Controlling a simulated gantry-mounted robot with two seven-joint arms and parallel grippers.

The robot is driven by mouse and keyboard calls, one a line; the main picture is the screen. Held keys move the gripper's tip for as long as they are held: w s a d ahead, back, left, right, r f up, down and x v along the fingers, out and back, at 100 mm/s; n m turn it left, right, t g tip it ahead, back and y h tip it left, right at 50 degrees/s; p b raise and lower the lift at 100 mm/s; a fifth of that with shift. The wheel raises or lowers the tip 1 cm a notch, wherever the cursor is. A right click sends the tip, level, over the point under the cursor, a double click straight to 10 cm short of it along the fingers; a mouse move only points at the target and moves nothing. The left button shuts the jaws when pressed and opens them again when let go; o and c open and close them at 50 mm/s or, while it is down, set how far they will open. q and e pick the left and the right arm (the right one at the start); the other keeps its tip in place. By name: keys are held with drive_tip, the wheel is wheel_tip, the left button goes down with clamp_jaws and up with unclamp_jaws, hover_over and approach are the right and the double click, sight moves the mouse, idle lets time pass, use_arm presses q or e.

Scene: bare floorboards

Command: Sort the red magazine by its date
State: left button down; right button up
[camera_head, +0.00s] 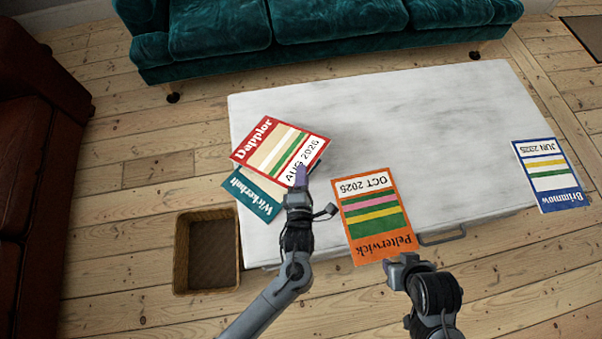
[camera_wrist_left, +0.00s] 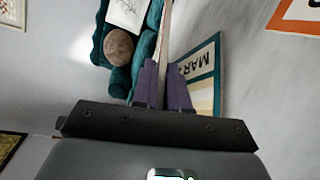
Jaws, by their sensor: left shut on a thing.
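The red magazine (camera_head: 262,135), titled Dapplor and dated AUG 2026, is at the left end of the marble-topped table. My left gripper (camera_head: 299,178) is shut on its lower right edge. In the left wrist view the purple fingers (camera_wrist_left: 165,85) pinch the magazine, seen edge-on as a thin strip (camera_wrist_left: 165,35). A teal magazine (camera_head: 250,195), Wickerbolt, lies partly under it in the head view; its printed MAR shows in the left wrist view (camera_wrist_left: 205,70). My right gripper (camera_head: 397,268) is by the orange magazine's lower edge; its jaws are unclear.
The orange Pelterwick magazine (camera_head: 374,222), OCT 2025, overhangs the front edge of the table (camera_head: 440,120). An empty-looking wicker basket (camera_head: 181,255) stands on the floor at left. The table's middle and back are clear.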

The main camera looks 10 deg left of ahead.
use_arm(q)
drive_tip(key=c, duration=1.1)
unclamp_jaws()
